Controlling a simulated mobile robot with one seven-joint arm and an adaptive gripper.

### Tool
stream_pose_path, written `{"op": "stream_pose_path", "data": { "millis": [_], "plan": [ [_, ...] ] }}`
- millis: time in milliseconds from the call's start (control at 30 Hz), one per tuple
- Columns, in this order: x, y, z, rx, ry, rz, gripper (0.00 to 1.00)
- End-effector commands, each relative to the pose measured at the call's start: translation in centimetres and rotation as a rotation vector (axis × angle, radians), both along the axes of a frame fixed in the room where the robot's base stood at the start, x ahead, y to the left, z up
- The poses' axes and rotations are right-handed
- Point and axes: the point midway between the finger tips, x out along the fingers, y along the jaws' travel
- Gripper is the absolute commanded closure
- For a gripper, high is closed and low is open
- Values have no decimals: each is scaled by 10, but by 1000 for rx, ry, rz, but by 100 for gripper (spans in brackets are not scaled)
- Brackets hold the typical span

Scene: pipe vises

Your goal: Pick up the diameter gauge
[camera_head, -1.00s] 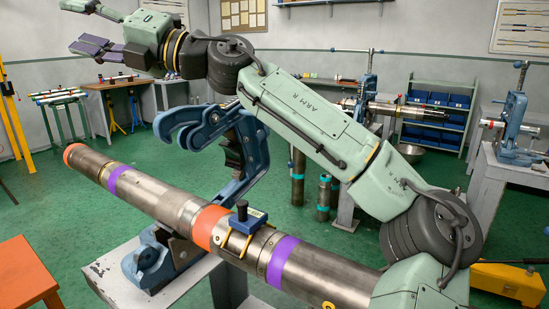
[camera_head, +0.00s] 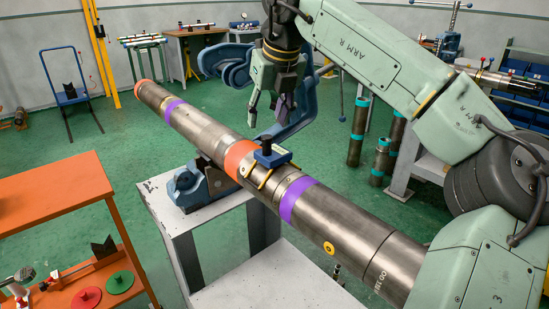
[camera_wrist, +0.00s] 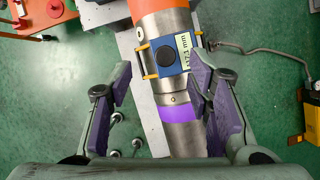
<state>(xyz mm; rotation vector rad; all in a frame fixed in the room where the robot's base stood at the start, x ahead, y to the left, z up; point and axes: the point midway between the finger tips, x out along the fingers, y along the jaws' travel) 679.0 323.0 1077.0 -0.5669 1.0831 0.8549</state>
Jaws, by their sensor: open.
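The diameter gauge (camera_head: 271,155) is a blue block with a dark round knob and yellow prongs. It sits astride the steel pipe (camera_head: 330,213), beside the orange band. In the wrist view the gauge (camera_wrist: 170,54) shows from above, with a pale label ending in "mm". My gripper (camera_head: 268,110) points down above the gauge, apart from it. In the wrist view my gripper (camera_wrist: 161,78) is open and empty, its purple-padded fingers on either side of the pipe, with the gauge between and slightly beyond the fingertips.
The pipe lies in a blue vise (camera_head: 191,188) on a grey bench (camera_head: 160,208); the vise's upper hook (camera_head: 300,118) rises just behind my gripper. An orange table (camera_head: 50,190) stands at the left. Several pipes (camera_head: 357,132) stand on the green floor behind.

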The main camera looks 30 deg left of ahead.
Motion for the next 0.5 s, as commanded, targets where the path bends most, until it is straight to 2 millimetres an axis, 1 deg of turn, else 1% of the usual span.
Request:
{"op": "stream_pose_path", "data": {
  "millis": [33,100,267,400,500],
  "plan": [
    [1,3,-8,-1,4,2,54],
    [4,6,-17,1,3,1,54],
    [8,9,-31,1,3,2,54],
    [14,10,-51,1,5,3,54],
    [17,15,-64,2,3,3,54]
  ]
}}
